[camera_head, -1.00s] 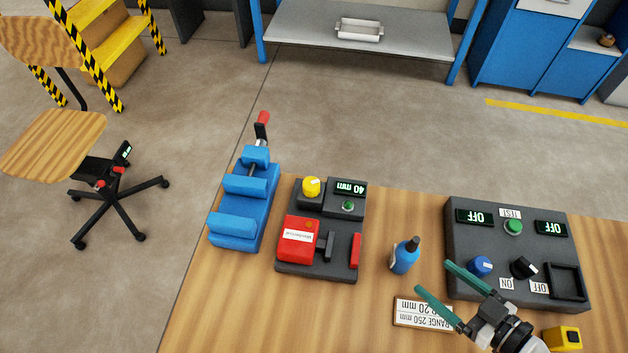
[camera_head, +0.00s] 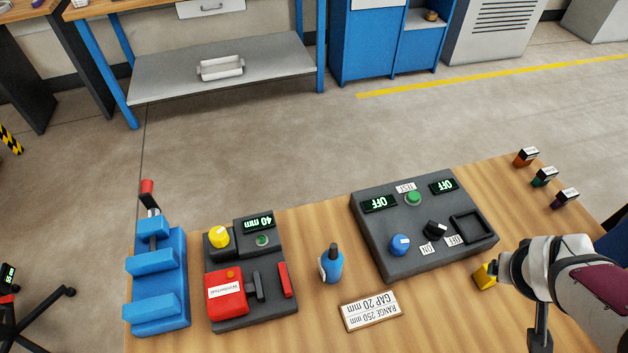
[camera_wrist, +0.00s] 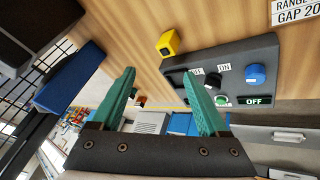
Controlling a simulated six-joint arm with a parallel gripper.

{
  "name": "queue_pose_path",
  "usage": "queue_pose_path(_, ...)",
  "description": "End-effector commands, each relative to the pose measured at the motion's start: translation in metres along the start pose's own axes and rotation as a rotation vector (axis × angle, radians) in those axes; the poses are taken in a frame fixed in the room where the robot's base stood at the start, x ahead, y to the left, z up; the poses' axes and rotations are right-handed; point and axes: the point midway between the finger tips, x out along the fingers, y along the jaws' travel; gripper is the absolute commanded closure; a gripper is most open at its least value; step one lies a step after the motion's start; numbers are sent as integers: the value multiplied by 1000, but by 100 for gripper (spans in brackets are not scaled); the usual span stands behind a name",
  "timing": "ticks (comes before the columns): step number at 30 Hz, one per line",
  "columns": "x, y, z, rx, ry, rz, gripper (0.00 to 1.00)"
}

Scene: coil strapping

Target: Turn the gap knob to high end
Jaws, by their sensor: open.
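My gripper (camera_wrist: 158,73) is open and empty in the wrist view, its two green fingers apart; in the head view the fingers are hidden. No knob is labelled as the gap knob. A yellow knob (camera_head: 218,237) sits beside a "40 mm" display (camera_head: 258,222) on a dark device with a red block. A blue knob (camera_head: 400,244) sits on a dark control panel (camera_head: 375,223) with two "OFF" displays; it also shows in the wrist view (camera_wrist: 256,74). My arm is at the right, away from both knobs. A sign (camera_head: 371,310) reads "RANGE 250 mm GAP 20 mm".
A blue vise (camera_head: 158,285) stands at the left, a blue bottle (camera_head: 331,264) between device and panel. The panel has a green button (camera_head: 413,197) and black switch (camera_head: 435,229). A yellow object (camera_head: 484,276) lies near my arm; small labelled blocks (camera_head: 545,177) sit at the far right.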

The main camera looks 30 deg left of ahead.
Motion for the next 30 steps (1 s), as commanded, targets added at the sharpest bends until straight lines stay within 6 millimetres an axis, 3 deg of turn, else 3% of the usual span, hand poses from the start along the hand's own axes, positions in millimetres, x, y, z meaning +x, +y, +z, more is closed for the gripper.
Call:
queue_pose_path(5,-49,-18,62,310,-213,-35,22)
queue_pose_path(9,-85,-51,102,493,-365,-123,22)
queue_pose_path(15,-141,-110,142,689,-571,-310,22)
queue_pose_path(20,-148,-116,83,199,-497,-399,22)
queue_pose_path(23,-152,-130,47,-107,-442,-455,22)
queue_pose_path(26,-157,-152,11,-441,-376,-511,22)
queue_pose_path(30,-164,-209,-38,-1001,-250,-593,22)
